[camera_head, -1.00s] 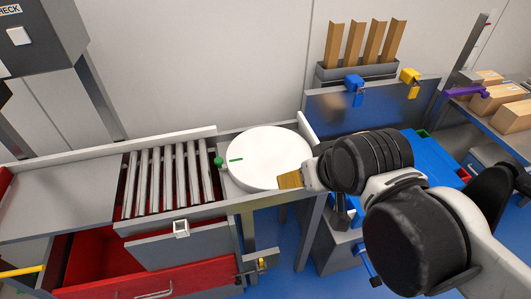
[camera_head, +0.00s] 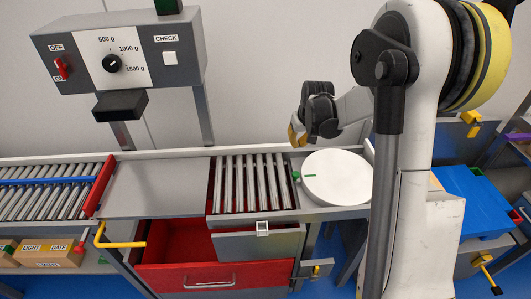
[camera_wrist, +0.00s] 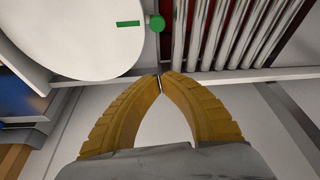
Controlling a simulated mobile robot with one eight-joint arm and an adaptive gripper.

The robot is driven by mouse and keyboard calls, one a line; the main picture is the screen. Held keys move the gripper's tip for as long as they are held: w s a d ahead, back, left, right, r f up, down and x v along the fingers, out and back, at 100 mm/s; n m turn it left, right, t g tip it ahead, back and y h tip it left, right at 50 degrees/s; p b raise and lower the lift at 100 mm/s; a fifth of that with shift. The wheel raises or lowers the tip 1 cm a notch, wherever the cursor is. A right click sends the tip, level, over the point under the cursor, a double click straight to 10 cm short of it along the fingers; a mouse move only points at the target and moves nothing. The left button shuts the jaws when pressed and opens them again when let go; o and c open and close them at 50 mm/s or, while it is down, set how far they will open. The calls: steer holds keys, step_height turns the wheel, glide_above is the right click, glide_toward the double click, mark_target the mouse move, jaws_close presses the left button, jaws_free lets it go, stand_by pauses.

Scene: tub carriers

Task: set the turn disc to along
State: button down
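The turn disc (camera_head: 338,180) is a white round plate at the right end of the roller track. A short green line on it points left at a green knob (camera_head: 296,177) at its edge. The disc also shows at the upper left of the wrist view (camera_wrist: 75,42), with the green knob (camera_wrist: 157,23) beside its rim and in line with the mark. My gripper (camera_head: 293,136) is raised near the back wall, above and beyond the knob. In the wrist view its yellow fingers (camera_wrist: 160,80) meet at the tips, with nothing seen between them.
Rollers (camera_head: 250,184) lie left of the disc, then a flat grey plate (camera_head: 155,187). A control box (camera_head: 120,55) stands on posts at the back left. A red drawer (camera_head: 190,252) is open below. A blue tub (camera_head: 475,200) is at the right, partly behind my arm.

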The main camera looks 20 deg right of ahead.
steer(key=f+b, duration=0.1)
steer(key=f, duration=0.2)
steer(key=f+b, duration=0.2)
steer(key=f, duration=0.2)
steer(key=w+f+b, duration=0.1)
steer(key=f+b, duration=0.1)
steer(key=f, duration=0.2)
steer(key=shift+s+a, duration=0.1)
steer(key=shift+s, duration=0.3)
steer(key=shift+f, duration=0.1)
